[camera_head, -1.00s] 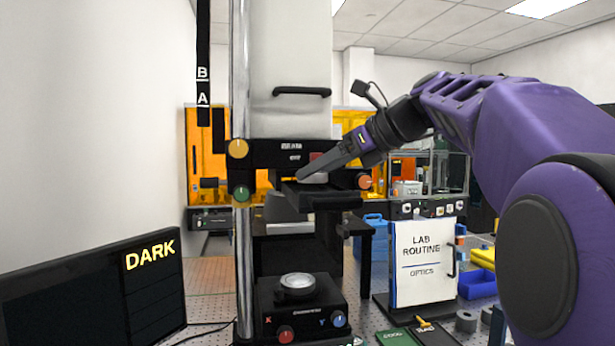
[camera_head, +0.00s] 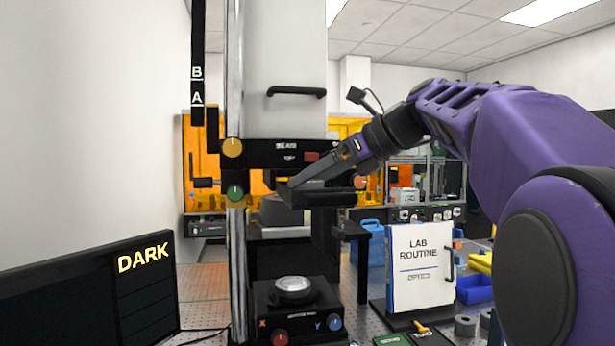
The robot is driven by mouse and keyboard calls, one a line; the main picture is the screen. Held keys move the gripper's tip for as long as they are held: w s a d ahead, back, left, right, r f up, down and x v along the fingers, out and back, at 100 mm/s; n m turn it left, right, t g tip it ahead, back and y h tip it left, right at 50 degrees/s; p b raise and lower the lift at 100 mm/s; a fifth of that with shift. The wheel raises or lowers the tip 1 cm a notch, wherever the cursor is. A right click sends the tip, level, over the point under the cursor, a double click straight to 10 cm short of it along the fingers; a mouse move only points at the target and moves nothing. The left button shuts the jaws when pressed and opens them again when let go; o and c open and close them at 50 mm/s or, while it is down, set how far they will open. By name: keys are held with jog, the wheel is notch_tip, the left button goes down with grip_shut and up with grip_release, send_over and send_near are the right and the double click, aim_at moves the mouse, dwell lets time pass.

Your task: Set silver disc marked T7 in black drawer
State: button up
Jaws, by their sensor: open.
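The black drawer (camera_head: 326,198) juts out from the front of the tall instrument, below its black control panel. My gripper (camera_head: 293,183) reaches in from the right, tilted down, with its fingertips at the drawer. It is open. The fingers and the drawer's front wall hide most of the drawer's inside, and I cannot make out a disc there. A round silver piece (camera_head: 294,287) sits on the low stage under the drawer; no T7 mark is legible on it.
The stage (camera_head: 325,311) has coloured knobs. A dark screen (camera_head: 85,295) reading DARK stands at left. A LAB ROUTINE board (camera_head: 420,262), blue bins (camera_head: 474,288) and grey rings (camera_head: 465,326) are at right. An orange knob (camera_head: 361,182) is close beside my gripper.

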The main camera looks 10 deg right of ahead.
jog(key=p+v, duration=0.1)
jog(key=v, duration=1.1)
